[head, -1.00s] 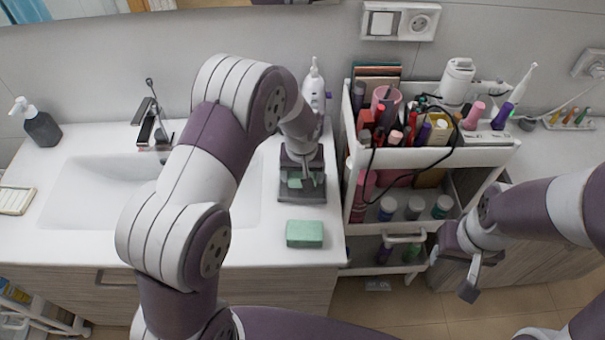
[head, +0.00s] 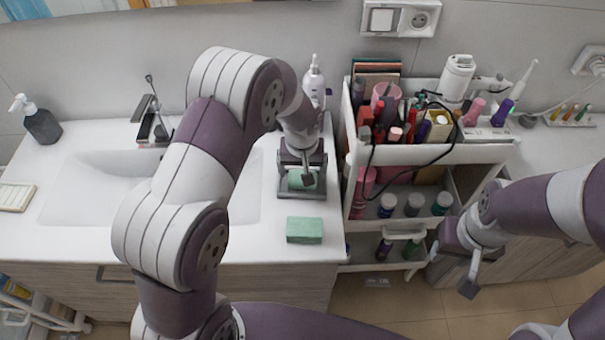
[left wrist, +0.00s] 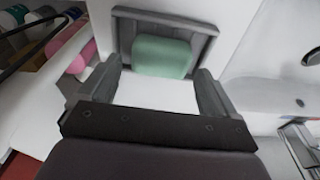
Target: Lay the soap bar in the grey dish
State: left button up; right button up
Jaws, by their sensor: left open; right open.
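A rounded green soap bar (head: 296,179) lies in the grey dish (head: 316,194) on the counter right of the sink. In the left wrist view the soap bar (left wrist: 161,57) rests inside the rim of the grey dish (left wrist: 124,28), towards its near side. My left gripper (left wrist: 159,72) is open, its two fingers apart with clear space between them, and the soap bar shows beyond the fingertips. In the head view my left gripper (head: 303,168) is over the dish and partly hides it. My right gripper (head: 468,276) is open and empty, in front of the cart.
A green block (head: 304,230), like a sponge, lies on the counter in front of the dish. A white bottle (head: 313,82) stands behind the dish. The white cart (head: 462,154), full of cosmetics, stands close on the right. The sink (head: 88,190) is to the left.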

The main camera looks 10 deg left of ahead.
pick_arm(q)
notch_tip(320, 180, up, 8)
jog(key=s, duration=0.1)
jog(key=s+a+m, duration=0.1)
jog(key=s+a, duration=0.1)
jog(key=s, duration=0.7)
jog(key=s+a+m, duration=0.1)
jog(key=s+a, duration=0.1)
jog(key=s, duration=0.7)
jog(key=shift+a+r+m+b, duration=0.15)
jog(key=shift+r+m+b, duration=0.15)
jog(key=shift+b, duration=0.1)
jog(key=shift+s, duration=0.1)
